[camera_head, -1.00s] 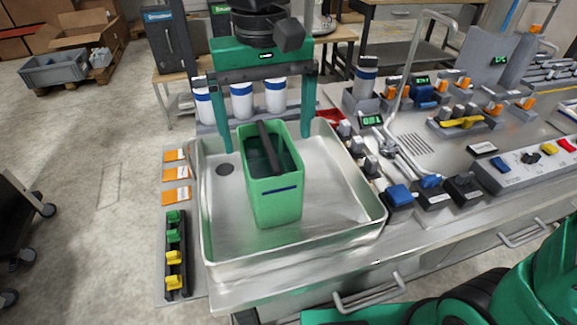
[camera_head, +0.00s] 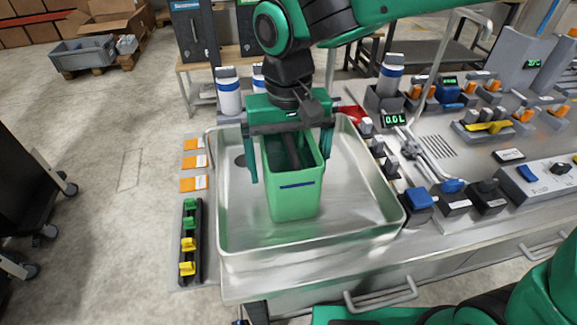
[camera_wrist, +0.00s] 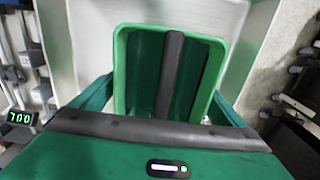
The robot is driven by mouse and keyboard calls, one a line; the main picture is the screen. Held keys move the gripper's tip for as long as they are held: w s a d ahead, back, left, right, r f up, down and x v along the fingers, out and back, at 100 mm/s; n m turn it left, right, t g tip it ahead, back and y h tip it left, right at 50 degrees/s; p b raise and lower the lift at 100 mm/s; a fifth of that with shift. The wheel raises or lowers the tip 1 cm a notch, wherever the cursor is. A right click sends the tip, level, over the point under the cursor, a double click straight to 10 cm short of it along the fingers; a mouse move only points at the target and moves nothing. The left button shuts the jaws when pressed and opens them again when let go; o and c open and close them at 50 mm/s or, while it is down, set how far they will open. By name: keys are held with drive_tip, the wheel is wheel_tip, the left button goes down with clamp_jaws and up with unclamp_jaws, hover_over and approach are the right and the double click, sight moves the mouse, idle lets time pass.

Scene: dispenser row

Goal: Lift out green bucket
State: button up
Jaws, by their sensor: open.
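The green bucket (camera_head: 295,203) stands upright in the steel sink tray (camera_head: 352,222), with a blue stripe on its front and a dark bar handle across its open top. It also shows in the wrist view (camera_wrist: 146,70), where the dark handle (camera_wrist: 171,75) runs across the opening. My gripper (camera_head: 290,167) is open above the bucket and points down. One finger is on the left side of the bucket and one on the right. The crossbar of my gripper is just above the rim. I cannot tell whether the fingers touch the walls.
White and blue cylinders (camera_head: 229,92) stand behind the tray. To its right are the curved tap (camera_head: 411,150), a display (camera_head: 394,120) and several knobs and switches. Orange tags (camera_head: 193,162) and a rack of green and yellow clips (camera_head: 190,244) lie along the left edge. The tray floor around the bucket is clear.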

drive_tip(key=shift+f, duration=0.35)
drive_tip(key=shift+c, duration=0.4)
drive_tip(key=c, duration=2.1)
drive_tip(key=shift+r, duration=0.1)
